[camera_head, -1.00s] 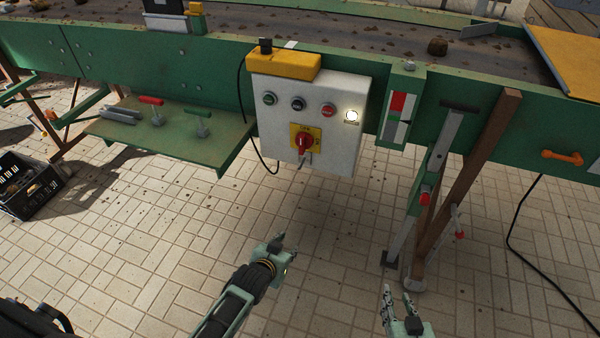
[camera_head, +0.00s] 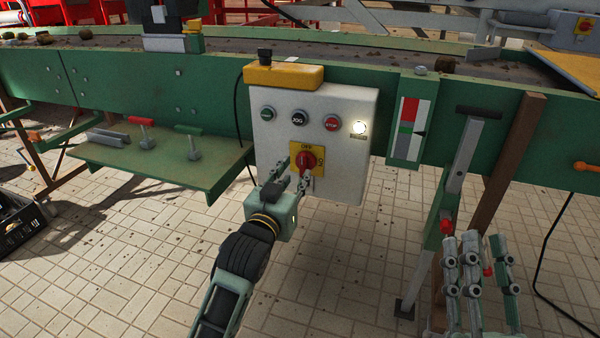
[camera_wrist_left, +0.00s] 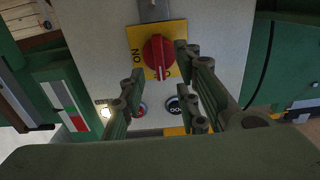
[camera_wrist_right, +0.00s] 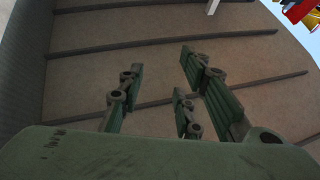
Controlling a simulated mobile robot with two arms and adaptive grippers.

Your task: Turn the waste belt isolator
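The waste belt isolator, a red rotary knob (camera_head: 306,161) on a yellow plate, sits low on the white control box (camera_head: 345,180). In the left wrist view the knob (camera_wrist_left: 158,52) has a white mark at its lower end, beside partly hidden lettering; "ON" reads at its left. My left gripper (camera_head: 296,171) is in front of the box, its fingers apart around the knob's front. No firm contact with the knob is visible. My right gripper (camera_head: 478,262) is open and empty at the lower right, away from the box; its spread fingers also show in the right wrist view (camera_wrist_right: 160,100).
Green, black and red buttons and a lit white lamp (camera_head: 359,128) are above the knob. A yellow block (camera_head: 284,76) tops the box. A green shelf (camera_head: 190,175) with handled tools juts out at left. A grey-green leg (camera_head: 455,165) stands near my right gripper. Tiled floor lies below.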

